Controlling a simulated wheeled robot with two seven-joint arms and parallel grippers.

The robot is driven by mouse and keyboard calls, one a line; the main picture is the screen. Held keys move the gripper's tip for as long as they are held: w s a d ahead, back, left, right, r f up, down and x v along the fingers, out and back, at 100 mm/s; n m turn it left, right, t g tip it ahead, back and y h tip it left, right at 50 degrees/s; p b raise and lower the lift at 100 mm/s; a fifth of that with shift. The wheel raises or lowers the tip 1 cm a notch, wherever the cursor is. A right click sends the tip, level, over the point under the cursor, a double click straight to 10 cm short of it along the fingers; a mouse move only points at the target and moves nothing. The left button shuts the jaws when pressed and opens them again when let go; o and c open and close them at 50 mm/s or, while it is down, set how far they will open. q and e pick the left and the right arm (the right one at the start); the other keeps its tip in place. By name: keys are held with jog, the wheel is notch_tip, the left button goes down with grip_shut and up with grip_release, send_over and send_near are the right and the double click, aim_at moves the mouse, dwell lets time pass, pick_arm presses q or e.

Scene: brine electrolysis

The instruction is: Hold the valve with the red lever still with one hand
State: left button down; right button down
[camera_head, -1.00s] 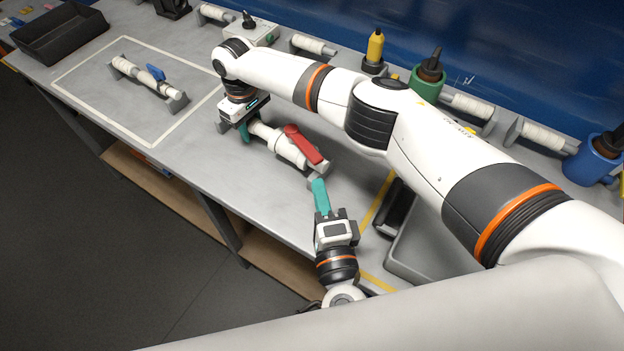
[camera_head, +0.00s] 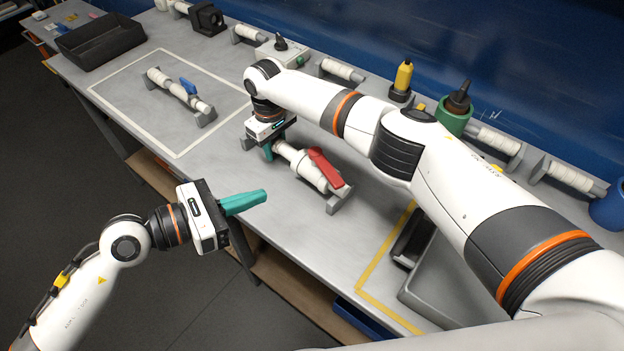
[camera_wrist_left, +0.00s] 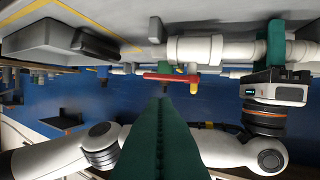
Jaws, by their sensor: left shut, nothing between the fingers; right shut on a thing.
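The valve with the red lever is a white pipe fitting (camera_head: 300,168) lying on grey supports on the bench, with its red lever (camera_head: 326,168) on top near the right end. It also shows in the left wrist view (camera_wrist_left: 200,48), with the lever (camera_wrist_left: 165,77). My right gripper (camera_head: 268,150) is shut on the left end of the valve's pipe; its fingertips are partly hidden. My left gripper (camera_head: 262,195) has its teal fingers shut and empty. It is over the bench's front edge, apart from the valve, to its lower left.
A second valve with a blue lever (camera_head: 188,88) lies inside a white taped outline (camera_head: 127,128). A black bin (camera_head: 100,42) is at the far left. A grey tray (camera_head: 450,285) is at the lower right. Bottles and pipes line the back. The bench between the outline and my left gripper is clear.

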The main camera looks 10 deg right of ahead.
pick_arm(q)
jog(key=a+m, duration=0.1)
send_near(329, 181)
jog(key=w+x, duration=0.1)
jog(key=x, duration=0.5)
jog(key=shift+w+d+f+g+y, duration=0.1)
jog(key=shift+d+g+y, duration=0.1)
jog(key=shift+g+y, duration=0.25)
jog(key=shift+d, duration=1.15)
jog(key=shift+a, duration=0.15)
